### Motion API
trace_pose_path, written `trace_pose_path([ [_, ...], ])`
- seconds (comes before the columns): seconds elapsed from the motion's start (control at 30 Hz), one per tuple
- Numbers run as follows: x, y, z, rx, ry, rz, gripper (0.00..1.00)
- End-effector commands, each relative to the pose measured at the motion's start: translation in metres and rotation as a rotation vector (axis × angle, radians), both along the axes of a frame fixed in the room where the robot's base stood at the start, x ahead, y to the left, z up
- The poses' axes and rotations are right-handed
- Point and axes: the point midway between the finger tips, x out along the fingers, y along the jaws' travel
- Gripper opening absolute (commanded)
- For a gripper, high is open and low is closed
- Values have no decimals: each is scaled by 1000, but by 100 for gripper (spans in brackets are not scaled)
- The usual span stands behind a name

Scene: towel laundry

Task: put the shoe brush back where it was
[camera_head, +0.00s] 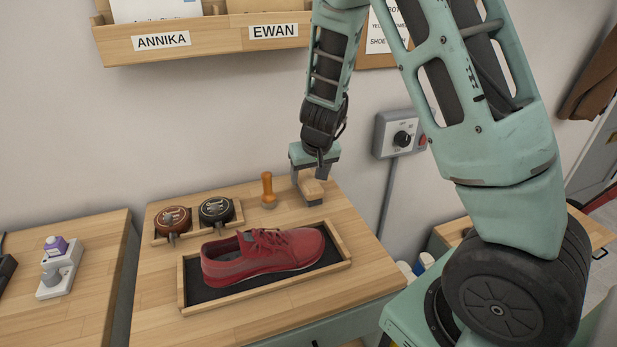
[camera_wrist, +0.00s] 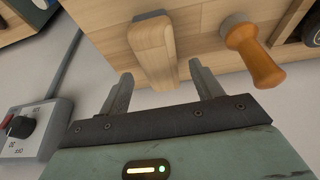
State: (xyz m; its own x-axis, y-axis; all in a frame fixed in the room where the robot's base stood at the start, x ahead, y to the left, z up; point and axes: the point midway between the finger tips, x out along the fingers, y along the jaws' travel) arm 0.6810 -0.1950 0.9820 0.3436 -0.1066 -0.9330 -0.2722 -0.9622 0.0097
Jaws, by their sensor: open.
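The shoe brush appears to be the light wooden block (camera_head: 313,188) at the back right of the wooden table (camera_head: 330,307). In the wrist view its pale wooden body (camera_wrist: 152,48) lies ahead, across the gap between my fingertips. Its bristles cannot be made out clearly. My gripper (camera_head: 309,182) points down at the block, with its fingers apart. In the wrist view my gripper (camera_wrist: 160,72) is open, one finger to each side of the block, with no clear contact. The gripper partly hides the block in the head view.
An orange-handled tool (camera_head: 268,190) stands just left of the block. A red shoe (camera_head: 262,256) lies in a dark-lined tray (camera_head: 182,290) in front. Two round tins (camera_head: 172,221) (camera_head: 216,211) sit in a holder. A grey dial box (camera_head: 397,133) is on the wall.

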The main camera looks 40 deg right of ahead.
Motion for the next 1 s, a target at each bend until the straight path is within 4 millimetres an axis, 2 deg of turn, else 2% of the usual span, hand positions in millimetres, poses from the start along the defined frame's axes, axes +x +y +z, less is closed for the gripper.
trace_pose_path([
  [0.03, -4, 2, 17, -1, -3, 4, 65],
  [0.2, -16, 6, 47, 1, -2, 3, 65],
  [0.43, -25, 9, 68, 1, 0, 3, 65],
  [0.5, -28, 19, 71, 16, 6, 21, 65],
  [0.57, -33, 40, 73, 46, 17, 60, 65],
  [0.67, -55, 100, 82, 124, 57, 189, 65],
  [0.7, -70, 130, 88, 157, 83, 261, 65],
  [0.77, -101, 174, 99, 193, 128, 380, 65],
  [0.8, -126, 200, 107, 203, 163, 465, 65],
  [0.83, -146, 216, 112, 205, 190, 527, 65],
  [0.9, -190, 242, 123, 179, 245, 662, 65],
  [1.0, -242, 258, 132, 109, 304, 808, 65],
])
